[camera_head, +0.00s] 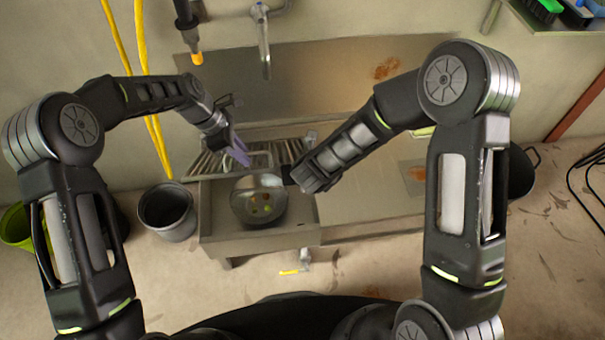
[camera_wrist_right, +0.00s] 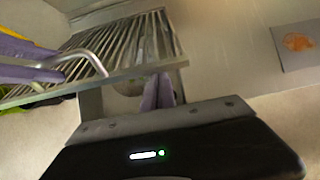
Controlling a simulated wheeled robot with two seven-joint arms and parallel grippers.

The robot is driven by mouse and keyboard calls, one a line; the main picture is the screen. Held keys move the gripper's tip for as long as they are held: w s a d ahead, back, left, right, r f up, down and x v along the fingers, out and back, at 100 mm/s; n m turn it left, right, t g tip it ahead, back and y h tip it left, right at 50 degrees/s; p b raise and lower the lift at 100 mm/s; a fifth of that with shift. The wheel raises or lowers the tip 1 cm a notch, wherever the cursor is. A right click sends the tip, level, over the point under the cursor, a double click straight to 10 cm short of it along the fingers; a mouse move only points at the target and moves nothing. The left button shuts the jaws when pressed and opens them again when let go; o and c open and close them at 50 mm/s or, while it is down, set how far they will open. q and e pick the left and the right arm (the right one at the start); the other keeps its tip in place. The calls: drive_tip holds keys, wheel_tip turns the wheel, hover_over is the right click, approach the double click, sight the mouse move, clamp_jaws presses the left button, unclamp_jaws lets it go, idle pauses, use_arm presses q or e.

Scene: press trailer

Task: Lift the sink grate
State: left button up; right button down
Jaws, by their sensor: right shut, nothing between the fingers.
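The sink grate (camera_head: 205,163), a rack of dark metal bars, is over the back part of the metal sink (camera_head: 215,215). In the right wrist view the grate (camera_wrist_right: 140,45) shows its bars, front rail and a bent handle (camera_wrist_right: 92,62). My left gripper (camera_head: 238,152), with purple fingers, is at the handle; its fingers (camera_wrist_right: 30,62) lie on either side of the handle's left part. I cannot tell whether they grip it. My right gripper (camera_wrist_right: 165,92) is shut and empty, just below the grate's front rail; in the head view its wrist hides the fingers.
A round basin (camera_head: 243,208) is at the sink's front, with a yellow-handled valve (camera_head: 292,271) below. A dark bucket (camera_head: 168,212) stands left of the sink. A faucet (camera_head: 264,45) and a hanging hose nozzle (camera_head: 188,30) are above. The counter right of the sink is clear.

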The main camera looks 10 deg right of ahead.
use_arm(q)
drive_tip(key=o, duration=0.4)
drive_tip(key=shift+s+f, duration=0.2)
drive_tip(key=shift+s, duration=0.1)
drive_tip(key=v, duration=1.2)
drive_tip(key=shift+w+a, duration=0.1)
drive_tip(key=shift+w, duration=0.15)
use_arm(e)
drive_tip(key=shift+w+r, duration=0.1)
drive_tip(key=shift+w, duration=0.1)
